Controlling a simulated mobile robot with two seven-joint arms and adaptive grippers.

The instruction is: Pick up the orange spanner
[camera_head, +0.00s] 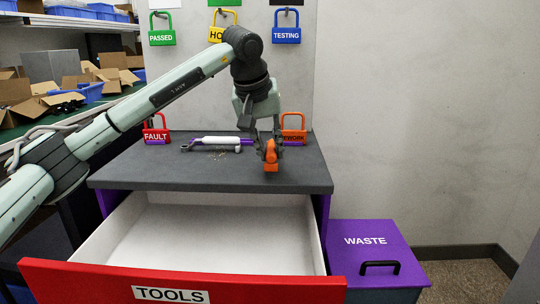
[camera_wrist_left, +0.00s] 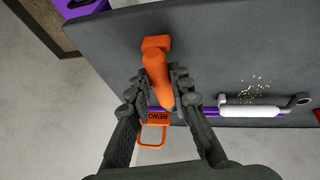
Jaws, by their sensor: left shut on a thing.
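My left gripper (camera_head: 269,146) reaches down over the right part of the dark cabinet top (camera_head: 130,177). It is shut on the orange spanner (camera_head: 271,157), which also shows between the fingers in the wrist view (camera_wrist_left: 158,72). The fingers hide part of the spanner. Its blocky orange end points towards the cabinet's front. I cannot tell whether the spanner touches the top or hangs just above it. My right gripper is not in view.
A white and purple tool (camera_head: 217,141) lies left of the gripper, near small yellowish specks. A red FAULT padlock (camera_head: 156,135) and orange REWORK padlock (camera_head: 293,136) stand behind. The TOOLS drawer (camera_head: 75,278) is open and looks empty. A purple WASTE bin (camera_head: 372,258) stands right.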

